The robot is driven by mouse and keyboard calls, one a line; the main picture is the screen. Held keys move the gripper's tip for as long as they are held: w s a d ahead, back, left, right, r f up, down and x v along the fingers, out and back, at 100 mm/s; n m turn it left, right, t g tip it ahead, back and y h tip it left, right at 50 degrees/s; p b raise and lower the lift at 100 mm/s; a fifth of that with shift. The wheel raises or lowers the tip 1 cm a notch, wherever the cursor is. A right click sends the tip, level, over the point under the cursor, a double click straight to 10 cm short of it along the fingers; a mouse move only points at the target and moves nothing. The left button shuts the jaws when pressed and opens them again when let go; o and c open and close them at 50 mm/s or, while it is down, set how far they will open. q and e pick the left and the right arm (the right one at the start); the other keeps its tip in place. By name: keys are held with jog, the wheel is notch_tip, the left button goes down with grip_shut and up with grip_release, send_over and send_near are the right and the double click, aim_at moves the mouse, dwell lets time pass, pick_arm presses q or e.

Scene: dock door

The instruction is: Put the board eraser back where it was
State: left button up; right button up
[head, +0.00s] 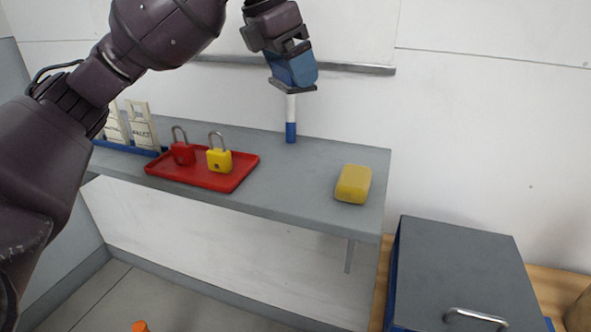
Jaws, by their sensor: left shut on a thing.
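My left gripper (287,48) comes down from the top of the head view and is shut on a blue block with a dark underside, which looks like the board eraser (294,70). The eraser is tilted and held above the grey shelf (290,180), in front of the whiteboard's grey ledge (360,68). It hides part of the ledge. A white and blue marker (291,120) stands upright on the shelf, just below the eraser in the picture; its top is hidden. My right gripper is not in view.
A red tray (230,184) holds a red padlock (182,153) and a yellow padlock (219,160). Tags (142,127) stand in a blue holder at the left. A yellow block (353,185) lies near the shelf's right end. A grey-topped box (460,265) stands lower right.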

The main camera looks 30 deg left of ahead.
pick_arm(q)
jog(key=b, duration=0.3)
send_over(299, 177)
jog(key=s, duration=0.1)
jog(key=f, duration=0.8)
jog(key=a+f, duration=0.1)
jog(key=f, duration=0.4)
jog(key=shift+s, duration=0.15)
jog(key=shift+f, duration=0.4)
notch_tip(299, 177, down, 4)
jog(key=shift+d+r+b, duration=0.1)
jog(key=shift+b, duration=0.35)
jog(key=shift+f, duration=0.3)
jog(key=shift+r, duration=0.15)
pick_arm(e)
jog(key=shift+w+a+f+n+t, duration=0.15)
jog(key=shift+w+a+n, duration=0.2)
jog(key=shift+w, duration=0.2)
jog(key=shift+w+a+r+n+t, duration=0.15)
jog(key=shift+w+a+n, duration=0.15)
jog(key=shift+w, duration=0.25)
